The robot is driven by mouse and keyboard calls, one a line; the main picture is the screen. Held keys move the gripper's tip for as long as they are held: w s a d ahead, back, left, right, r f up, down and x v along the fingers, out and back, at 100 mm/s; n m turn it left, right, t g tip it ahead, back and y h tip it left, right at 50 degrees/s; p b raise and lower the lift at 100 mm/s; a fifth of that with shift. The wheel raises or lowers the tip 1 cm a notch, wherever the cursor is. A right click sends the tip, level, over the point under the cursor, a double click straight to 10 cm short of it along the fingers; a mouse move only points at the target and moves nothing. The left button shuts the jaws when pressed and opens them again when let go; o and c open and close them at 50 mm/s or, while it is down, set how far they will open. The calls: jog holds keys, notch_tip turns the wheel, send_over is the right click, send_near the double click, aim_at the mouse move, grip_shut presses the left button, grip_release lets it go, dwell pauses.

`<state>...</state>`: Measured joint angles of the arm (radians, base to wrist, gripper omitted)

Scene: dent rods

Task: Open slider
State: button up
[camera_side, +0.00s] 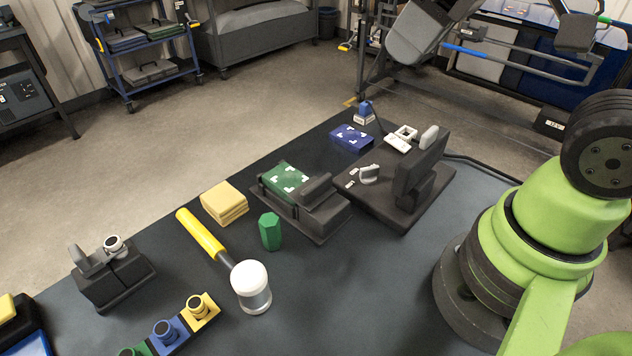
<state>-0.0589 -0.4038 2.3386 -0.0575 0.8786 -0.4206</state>
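A dark fixture (325,215) stands mid-table, with a green plate (286,177) with white corner marks on its left part and a raised dark block on its right. Behind it to the right is a dark base board (395,210) with an upright dark panel (420,165), a small white handle (369,174) and white pieces. I cannot tell which part is the slider or whether it is open. My green arm stands at the right edge. I cannot make out my gripper in this view.
A yellow-handled mallet (205,237), a green hexagonal block (270,231) and a yellow block stack (225,202) lie left of the fixture. A blue marked block (352,138) is behind. A dark two-part fixture (112,277) and coloured peg blocks (165,333) are at front left. The front-middle tabletop is clear.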

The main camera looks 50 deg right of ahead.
jog(key=w+a+f+n+g, duration=0.2)
jog(key=w+f+n+g, duration=0.1)
jog(key=w+f+n, duration=0.4)
jog(key=n+g+h, duration=0.2)
jog(key=n, duration=0.7)
send_near(317, 182)
jog(key=shift+w+d, duration=0.1)
jog(key=shift+f, duration=0.35)
notch_tip(317, 182, down, 9)
jog(key=shift+f, duration=0.25)
